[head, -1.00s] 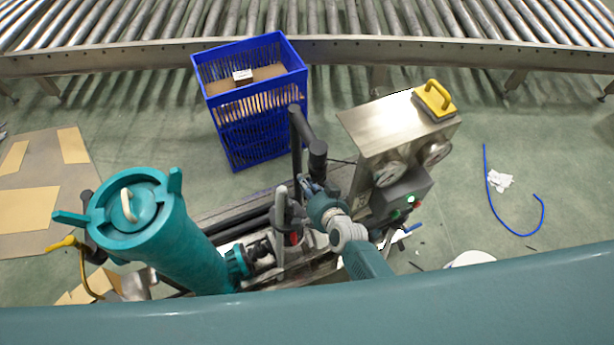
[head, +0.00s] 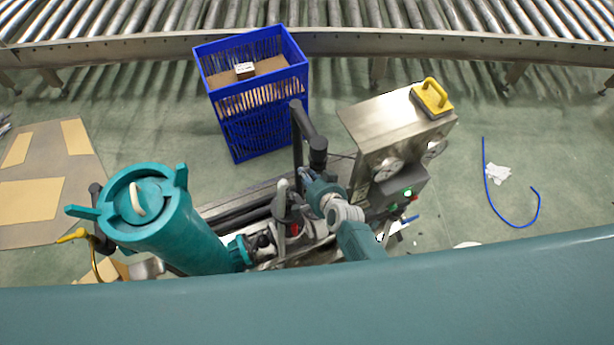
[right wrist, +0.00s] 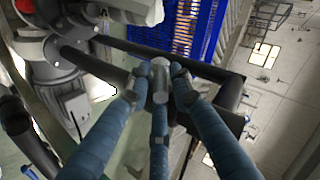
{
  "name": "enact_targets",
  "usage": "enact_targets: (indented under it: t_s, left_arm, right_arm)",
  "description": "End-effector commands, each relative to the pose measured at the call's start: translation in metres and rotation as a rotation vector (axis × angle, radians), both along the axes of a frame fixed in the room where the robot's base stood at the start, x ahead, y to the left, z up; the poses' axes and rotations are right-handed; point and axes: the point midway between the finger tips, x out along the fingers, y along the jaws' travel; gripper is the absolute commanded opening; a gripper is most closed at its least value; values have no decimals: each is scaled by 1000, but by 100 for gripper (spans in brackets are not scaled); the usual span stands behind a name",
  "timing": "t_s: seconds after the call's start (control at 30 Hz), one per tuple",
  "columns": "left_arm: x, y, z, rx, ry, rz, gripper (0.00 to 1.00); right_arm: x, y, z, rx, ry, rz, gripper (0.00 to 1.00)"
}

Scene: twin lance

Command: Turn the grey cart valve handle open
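The wheeled cart carries a teal cylinder (head: 150,215) with a round lid. A grey upright lever (head: 280,205), which looks like the valve handle, stands on the cart's pipework between the cylinder and a steel control box. My right gripper (head: 308,182) is just right of this lever in the head view. Contact between them cannot be made out. I cannot pick out the handle surely in that view. My left gripper is not in view.
A black bent bar (head: 298,135) rises close behind my right gripper. The steel control box (head: 380,125) with gauges and a yellow-handled tool (head: 432,98) stands to its right. A blue crate (head: 255,130) is behind the cart. A blue hose (head: 485,180) lies on open floor.

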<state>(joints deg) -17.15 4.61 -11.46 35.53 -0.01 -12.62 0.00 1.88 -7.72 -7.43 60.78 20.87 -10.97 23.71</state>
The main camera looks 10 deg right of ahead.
Motion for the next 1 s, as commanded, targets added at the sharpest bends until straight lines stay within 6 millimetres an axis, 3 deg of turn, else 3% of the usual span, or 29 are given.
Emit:
enact_targets:
  t_s: [0.37, 1.0]
  left_arm:
    - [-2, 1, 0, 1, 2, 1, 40]
    - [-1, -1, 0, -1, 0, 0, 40]
  right_arm:
    - [-10, -1, 6, 3, 0, 0, 21]
    - [-87, -28, 64, -1, 1, 0, 21]
